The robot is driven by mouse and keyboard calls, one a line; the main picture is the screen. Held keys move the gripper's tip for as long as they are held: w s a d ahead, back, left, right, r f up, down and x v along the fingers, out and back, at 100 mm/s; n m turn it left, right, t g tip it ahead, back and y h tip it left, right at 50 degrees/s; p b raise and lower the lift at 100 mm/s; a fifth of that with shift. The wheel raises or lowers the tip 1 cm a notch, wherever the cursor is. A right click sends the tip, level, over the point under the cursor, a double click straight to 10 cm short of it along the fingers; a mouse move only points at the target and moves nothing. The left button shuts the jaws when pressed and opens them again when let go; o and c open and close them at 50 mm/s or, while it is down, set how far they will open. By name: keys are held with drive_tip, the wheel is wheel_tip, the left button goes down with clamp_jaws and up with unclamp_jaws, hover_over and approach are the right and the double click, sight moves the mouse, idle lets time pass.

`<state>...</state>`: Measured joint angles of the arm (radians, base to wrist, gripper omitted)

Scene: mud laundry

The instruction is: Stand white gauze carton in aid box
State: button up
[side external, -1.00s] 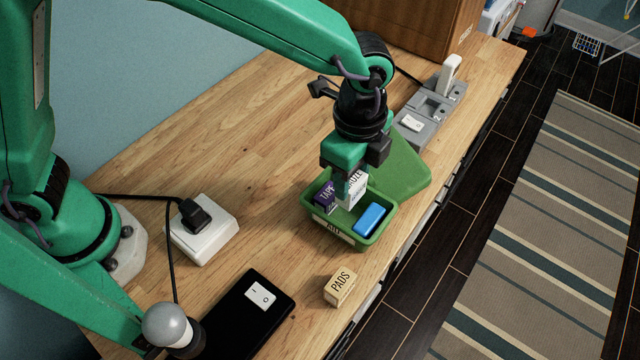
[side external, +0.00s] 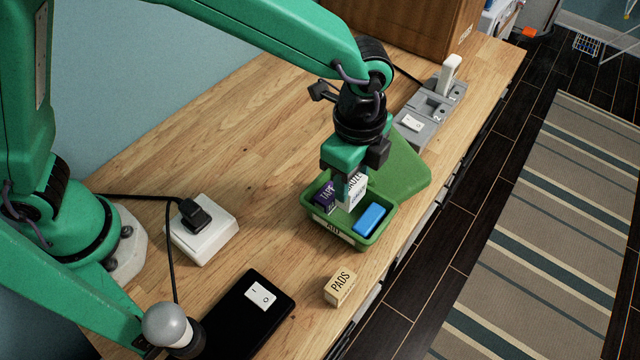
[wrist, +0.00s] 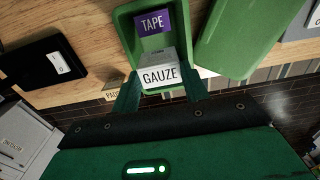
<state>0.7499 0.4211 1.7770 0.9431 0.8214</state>
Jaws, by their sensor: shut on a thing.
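The white gauze carton (side external: 357,190) is upright in my gripper, its lower part inside the green aid box (side external: 333,233). My gripper (side external: 344,190) is shut on it from above. In the wrist view the carton (wrist: 160,76) sits between my two fingers (wrist: 160,92), its GAUZE label facing the camera. The purple tape carton (side external: 326,195) stands in the box beside it, and it also shows in the wrist view (wrist: 154,22). A blue item (side external: 370,219) lies in the box's near right part. Whether the gauze carton touches the box floor is hidden.
The box's green lid (side external: 405,180) is open behind it. A PADS carton (side external: 341,287) lies on the bench in front. A black switch panel (side external: 247,318), a white socket (side external: 204,232) and a grey charger station (side external: 430,118) are nearby. Bare bench lies left of the box.

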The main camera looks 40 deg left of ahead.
drive_tip(key=shift+f, duration=2.15)
idle(0.7)
drive_tip(key=o, duration=0.9)
drive_tip(key=shift+c, duration=0.2)
drive_tip(key=c, duration=0.4)
drive_tip(key=shift+r, duration=4)
drive_tip(key=shift+a+r, duration=0.1)
